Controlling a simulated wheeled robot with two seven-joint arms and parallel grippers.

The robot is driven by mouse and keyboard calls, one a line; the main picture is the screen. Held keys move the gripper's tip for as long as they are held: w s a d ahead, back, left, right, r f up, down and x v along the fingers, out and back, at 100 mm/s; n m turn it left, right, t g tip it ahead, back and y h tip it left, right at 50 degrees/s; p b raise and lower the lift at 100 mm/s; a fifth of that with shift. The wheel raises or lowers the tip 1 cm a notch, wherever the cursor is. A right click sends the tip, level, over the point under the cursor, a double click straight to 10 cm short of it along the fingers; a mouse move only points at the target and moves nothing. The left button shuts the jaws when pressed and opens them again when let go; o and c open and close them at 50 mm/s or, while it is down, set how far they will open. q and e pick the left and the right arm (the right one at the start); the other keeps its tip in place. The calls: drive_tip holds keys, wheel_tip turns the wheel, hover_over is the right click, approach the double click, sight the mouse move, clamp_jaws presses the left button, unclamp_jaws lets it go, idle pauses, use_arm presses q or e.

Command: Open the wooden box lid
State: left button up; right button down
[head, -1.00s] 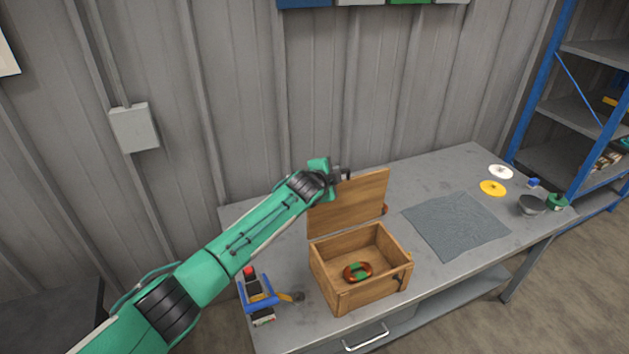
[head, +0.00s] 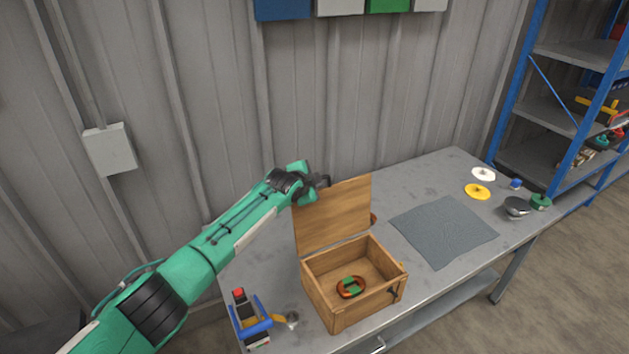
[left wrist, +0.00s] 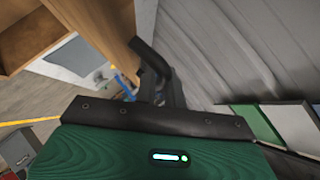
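The wooden box (head: 337,313) stands on the grey workbench, its lid (head: 334,216) raised roughly upright at the back. A ring-shaped red and green part (head: 351,287) lies inside. My left gripper (head: 321,182) is at the lid's upper left corner, on its back side. In the left wrist view a dark finger (left wrist: 150,62) is beside the lid's wooden edge (left wrist: 105,30). Whether it touches the lid, and how wide the fingers are apart, I cannot tell. My right gripper is not in view.
A grey mat (head: 443,231) lies right of the box, with white (head: 483,174) and yellow (head: 477,191) discs beyond it. A blue and black item with a red top (head: 246,319) stands left of the box. Blue shelving (head: 520,85) is at the right.

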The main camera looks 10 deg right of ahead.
use_arm(q)
drive_tip(key=o, duration=0.4)
drive_tip(key=shift+a+f, duration=0.1)
drive_tip(key=shift+f, duration=0.05)
drive_tip(key=shift+s, duration=0.15)
drive_tip(key=shift+b+v, duration=1.85)
drive_tip(key=shift+v, duration=5)
